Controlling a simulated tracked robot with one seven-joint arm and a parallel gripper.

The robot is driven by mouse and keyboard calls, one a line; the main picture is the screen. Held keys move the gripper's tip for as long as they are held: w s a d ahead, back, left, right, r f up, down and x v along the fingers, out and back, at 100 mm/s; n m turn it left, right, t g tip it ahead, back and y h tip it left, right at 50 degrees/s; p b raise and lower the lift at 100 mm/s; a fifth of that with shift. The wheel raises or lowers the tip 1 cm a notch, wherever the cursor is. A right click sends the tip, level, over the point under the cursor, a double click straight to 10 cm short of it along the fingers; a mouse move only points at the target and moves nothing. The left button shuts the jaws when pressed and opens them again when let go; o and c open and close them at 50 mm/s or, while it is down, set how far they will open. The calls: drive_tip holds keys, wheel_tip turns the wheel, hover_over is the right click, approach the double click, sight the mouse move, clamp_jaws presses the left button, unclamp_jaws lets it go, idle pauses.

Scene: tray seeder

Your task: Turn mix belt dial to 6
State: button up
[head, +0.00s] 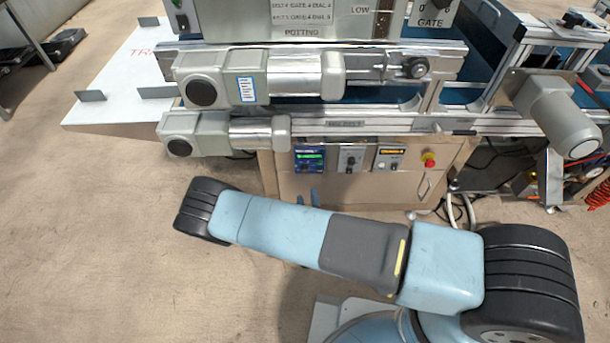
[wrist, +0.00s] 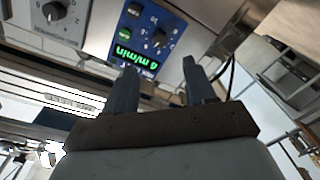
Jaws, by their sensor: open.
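A blue control panel (head: 309,159) is set in the front of the machine's cabinet. In the wrist view the blue panel (wrist: 165,25) appears upside down, with a black dial (wrist: 158,38), a lit green display ending in "m/min", and small buttons. Numbers ring the dial, but its setting is too small to read. I cannot read a label naming it the mix belt. My gripper (wrist: 157,75) is open and empty, its fingers spread in front of the panel, apart from the dial. In the head view my arm hides most of the gripper.
A grey panel with another dial (wrist: 54,11) sits beside the blue one. Motor housings (head: 225,133) jut out above the panels. Open floor lies left.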

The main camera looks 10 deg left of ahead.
sight(305, 172)
drive_tip(key=x, duration=1.1)
drive_tip(key=shift+w, duration=0.15)
clamp_jaws()
